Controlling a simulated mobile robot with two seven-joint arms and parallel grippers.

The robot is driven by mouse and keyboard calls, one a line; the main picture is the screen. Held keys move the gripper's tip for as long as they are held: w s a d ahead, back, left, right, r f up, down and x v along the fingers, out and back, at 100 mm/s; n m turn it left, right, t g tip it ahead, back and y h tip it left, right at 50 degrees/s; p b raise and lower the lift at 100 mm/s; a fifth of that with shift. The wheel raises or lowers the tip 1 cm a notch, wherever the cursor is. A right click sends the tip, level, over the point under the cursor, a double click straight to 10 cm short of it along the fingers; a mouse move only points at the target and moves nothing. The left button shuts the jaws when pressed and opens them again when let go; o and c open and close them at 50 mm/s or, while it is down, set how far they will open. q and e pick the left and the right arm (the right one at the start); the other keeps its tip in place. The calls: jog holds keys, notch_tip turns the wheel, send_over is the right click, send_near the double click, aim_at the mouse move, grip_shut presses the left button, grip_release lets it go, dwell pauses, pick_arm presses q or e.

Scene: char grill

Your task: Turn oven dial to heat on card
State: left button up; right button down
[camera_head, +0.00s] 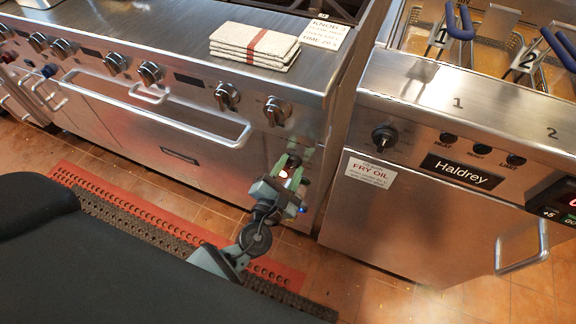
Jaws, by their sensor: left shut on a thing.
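The card (325,34) lies on the stove's top at its right end; I can read "KNOB 3" and "TIME", but the smaller print is too blurred to read. The stove's front carries a row of metal dials; the right-most one in clear view (277,111) sits just above my left gripper. My left gripper (292,160) is at the front's right end, low under that dial, with its fingers closed on a small part there, seemingly the oven dial, mostly hidden by the fingers. My right gripper is not in view.
A folded towel stack (254,46) lies on the stove top beside the card. A long oven handle (170,117) sticks out left of my gripper. A fryer (430,200) with its own knob (384,137) stands close on the right. A perforated mat (150,222) covers the floor.

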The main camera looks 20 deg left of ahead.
pick_arm(q)
jog(key=shift+m+p, duration=0.35)
jog(key=shift+m, duration=0.25)
jog(key=o, duration=1)
jog(key=s, duration=0.8)
jog(key=shift+a, duration=0.1)
